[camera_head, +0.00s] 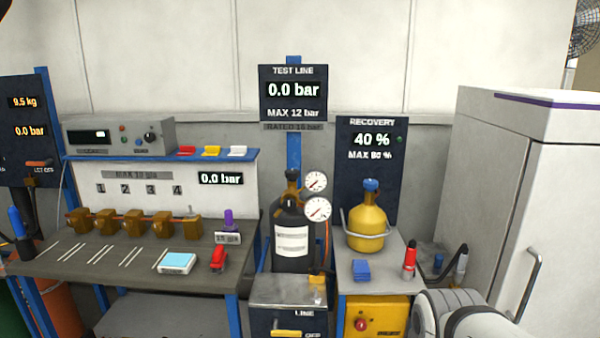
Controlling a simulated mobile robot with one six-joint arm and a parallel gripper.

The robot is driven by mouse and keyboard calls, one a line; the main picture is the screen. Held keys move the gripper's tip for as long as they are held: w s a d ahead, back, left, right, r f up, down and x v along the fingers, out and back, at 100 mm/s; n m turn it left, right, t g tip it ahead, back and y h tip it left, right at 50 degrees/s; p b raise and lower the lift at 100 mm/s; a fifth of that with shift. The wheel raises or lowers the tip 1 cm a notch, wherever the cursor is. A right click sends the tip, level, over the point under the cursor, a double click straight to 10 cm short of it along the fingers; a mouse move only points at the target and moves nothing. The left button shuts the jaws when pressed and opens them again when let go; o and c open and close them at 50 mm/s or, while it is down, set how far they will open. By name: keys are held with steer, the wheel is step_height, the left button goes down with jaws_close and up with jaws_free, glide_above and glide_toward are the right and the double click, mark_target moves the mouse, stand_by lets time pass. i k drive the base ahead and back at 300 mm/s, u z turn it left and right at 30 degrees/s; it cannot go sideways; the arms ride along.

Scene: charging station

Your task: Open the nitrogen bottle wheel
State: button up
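A black gas bottle (293,252) with a white label stands upright at the centre, behind a grey box. I take it for the nitrogen bottle. A small dark valve top (291,181) sits on its neck; the wheel is too small to make out clearly, and I cannot tell its position. Two round white gauges, an upper one (316,181) and a lower one (318,209), sit to the right of the neck. The test line display (293,92) above reads 0.0 bar. A white link of my arm shows at the bottom right; my gripper is not in view.
A workbench (120,258) with several brass-coloured blocks stands left. A yellow bottle (367,222) and a red-and-black item (409,260) stand on the right-hand table. A large white cabinet (500,180) fills the right. The grey box (288,292) stands before the black bottle.

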mark_target(291, 174)
steer(key=z, duration=0.05)
steer(key=i, duration=1.7)
steer(key=z, duration=0.05)
